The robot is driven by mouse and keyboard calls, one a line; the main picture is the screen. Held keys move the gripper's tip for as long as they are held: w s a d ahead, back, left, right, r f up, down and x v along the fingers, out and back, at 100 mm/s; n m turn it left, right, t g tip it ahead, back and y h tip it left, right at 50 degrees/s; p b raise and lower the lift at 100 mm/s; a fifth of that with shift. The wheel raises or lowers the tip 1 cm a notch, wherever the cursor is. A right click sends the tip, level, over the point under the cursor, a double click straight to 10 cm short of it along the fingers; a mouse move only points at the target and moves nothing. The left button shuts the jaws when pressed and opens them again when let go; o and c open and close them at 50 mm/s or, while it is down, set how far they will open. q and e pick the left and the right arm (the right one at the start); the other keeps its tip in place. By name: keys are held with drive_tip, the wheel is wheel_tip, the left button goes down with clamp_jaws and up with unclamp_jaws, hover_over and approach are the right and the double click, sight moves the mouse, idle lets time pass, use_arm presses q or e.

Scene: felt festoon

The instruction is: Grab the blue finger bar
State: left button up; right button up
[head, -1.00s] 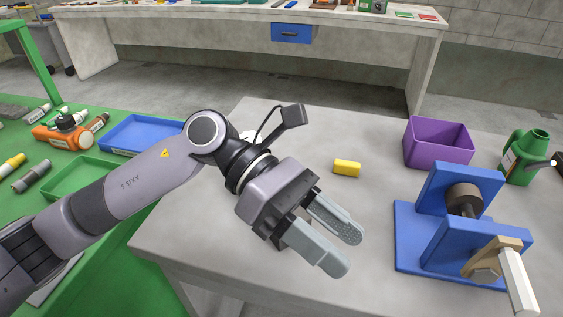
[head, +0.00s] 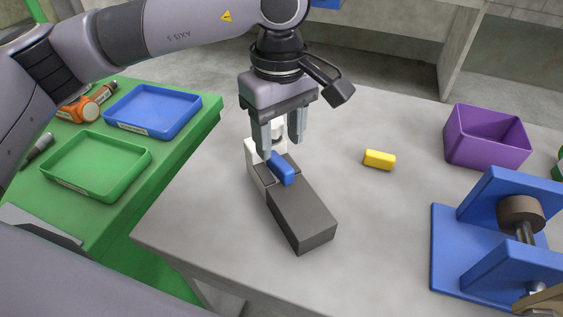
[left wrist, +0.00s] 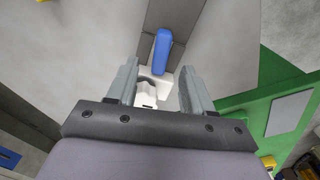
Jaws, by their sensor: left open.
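The blue finger bar (head: 281,170) rests at the far end of a dark grey block (head: 303,216) on the grey table. A white upright piece (head: 256,163) stands beside that end of the block. My left gripper (head: 281,145) points down just above and behind the bar, open and empty. In the left wrist view the bar (left wrist: 162,50) lies ahead of the gap between the open fingers (left wrist: 158,85), apart from both. My right gripper is not in view.
A yellow block (head: 379,159) lies to the right on the table. A purple bin (head: 487,158) and a blue stand with a roller (head: 449,245) are farther right. Blue (head: 153,133) and green (head: 70,190) trays sit on the green table at left.

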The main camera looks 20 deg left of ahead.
sight(280, 161)
use_arm(q)
wheel_tip(280, 161, down, 4)
drive_tip(key=shift+f, duration=0.1)
clamp_jaws()
idle(0.4)
